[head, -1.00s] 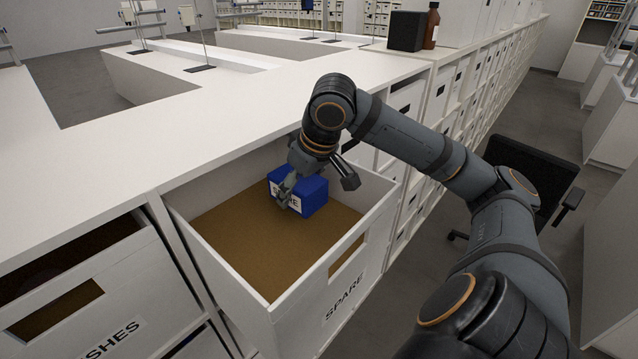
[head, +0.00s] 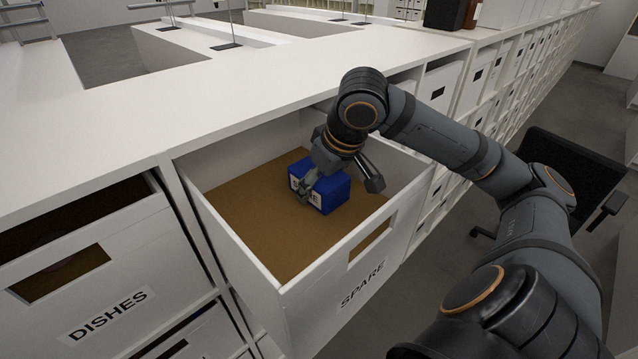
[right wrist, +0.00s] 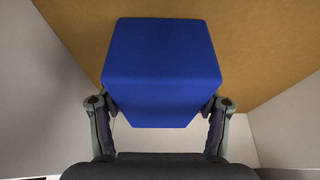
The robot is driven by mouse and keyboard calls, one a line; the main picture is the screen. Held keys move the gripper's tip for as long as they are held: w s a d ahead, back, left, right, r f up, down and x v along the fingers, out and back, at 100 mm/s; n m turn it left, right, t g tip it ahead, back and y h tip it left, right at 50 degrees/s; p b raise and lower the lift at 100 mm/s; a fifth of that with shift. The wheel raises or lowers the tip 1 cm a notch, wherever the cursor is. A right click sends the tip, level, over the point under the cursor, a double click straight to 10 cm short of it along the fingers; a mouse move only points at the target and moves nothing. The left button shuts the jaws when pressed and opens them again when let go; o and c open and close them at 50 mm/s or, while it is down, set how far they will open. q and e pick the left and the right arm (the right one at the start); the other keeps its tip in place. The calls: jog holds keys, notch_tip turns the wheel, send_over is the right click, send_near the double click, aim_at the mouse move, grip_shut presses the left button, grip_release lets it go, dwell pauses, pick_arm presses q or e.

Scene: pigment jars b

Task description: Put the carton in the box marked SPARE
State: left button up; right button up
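The carton (head: 336,193) is a blue block with a white label on one side. It is inside the pulled-out white box marked SPARE (head: 318,318), toward the back right of its brown floor. My left gripper is out of view.
A box marked DISHES (head: 150,285) stands left of the SPARE box. A white counter (head: 130,120) runs above them. A dark chair (head: 570,175) is at the right. The left and front of the SPARE box's floor are bare.

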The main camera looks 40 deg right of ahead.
jog(key=shift+o, duration=1.2)
jog(key=shift+w+d, duration=0.1)
jog(key=shift+d, duration=0.15)
jog(key=shift+o, duration=0.9)
jog(key=shift+d+f, duration=0.15)
jog(key=shift+a+r, duration=0.2)
jog(key=shift+r, duration=0.05)
jog(key=p+v, duration=0.2)
jog(key=v, duration=1)
jog(key=shift+r+p, duration=0.2)
jog(key=shift+p, duration=0.2)
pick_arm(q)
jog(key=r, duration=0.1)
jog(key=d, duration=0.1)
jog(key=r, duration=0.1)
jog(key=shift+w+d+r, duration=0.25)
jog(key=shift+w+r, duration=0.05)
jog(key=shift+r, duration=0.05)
